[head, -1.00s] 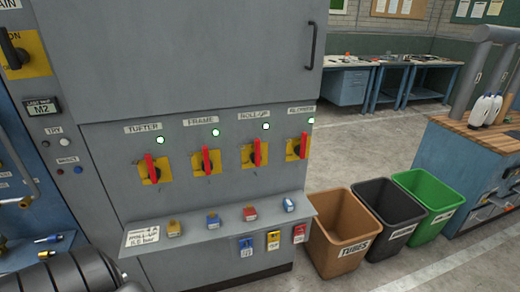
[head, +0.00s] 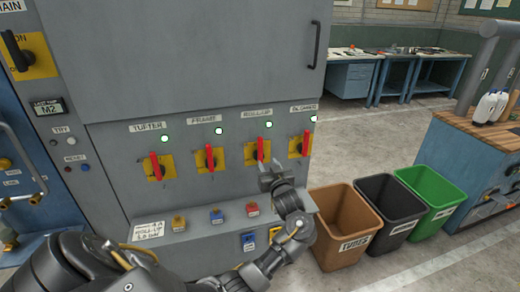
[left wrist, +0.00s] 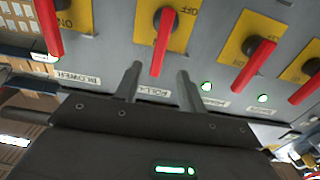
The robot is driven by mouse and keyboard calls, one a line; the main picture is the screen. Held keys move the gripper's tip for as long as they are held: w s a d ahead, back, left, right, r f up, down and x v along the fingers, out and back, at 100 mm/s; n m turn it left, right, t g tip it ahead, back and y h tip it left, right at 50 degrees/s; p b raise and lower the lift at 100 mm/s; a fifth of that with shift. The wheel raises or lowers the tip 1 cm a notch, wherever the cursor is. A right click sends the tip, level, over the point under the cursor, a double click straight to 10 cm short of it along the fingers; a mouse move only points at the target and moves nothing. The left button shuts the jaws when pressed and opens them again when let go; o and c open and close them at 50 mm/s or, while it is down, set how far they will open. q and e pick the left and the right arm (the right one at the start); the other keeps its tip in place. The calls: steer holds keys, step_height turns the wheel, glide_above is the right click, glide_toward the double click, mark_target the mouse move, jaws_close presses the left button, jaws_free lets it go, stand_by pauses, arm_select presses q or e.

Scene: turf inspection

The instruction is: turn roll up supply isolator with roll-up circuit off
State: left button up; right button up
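The roll-up isolator is a red handle (head: 260,149) on a yellow plate (head: 249,155), third in a row of isolators on the grey cabinet. Its handle stands upright and its lamp (head: 268,125) is lit green. My left gripper (head: 271,172) is just below and right of it, open and empty. In the left wrist view, the roll-up handle (left wrist: 163,42) lies beyond the two spread fingers (left wrist: 158,82), above the gap between them, with no contact visible. The "ROLL-UP" label (left wrist: 157,91) shows between the fingers. My right gripper is out of view.
A narrow shelf (head: 180,238) with padlocks and tags juts out below. Brown, black and green bins (head: 338,225) stand right of the cabinet.

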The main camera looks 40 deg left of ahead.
mark_target(261, 151)
arm_select(q)
steer(key=p+x, duration=0.1)
steer(key=x, duration=1)
steer(key=shift+f, duration=0.1)
jaws_close()
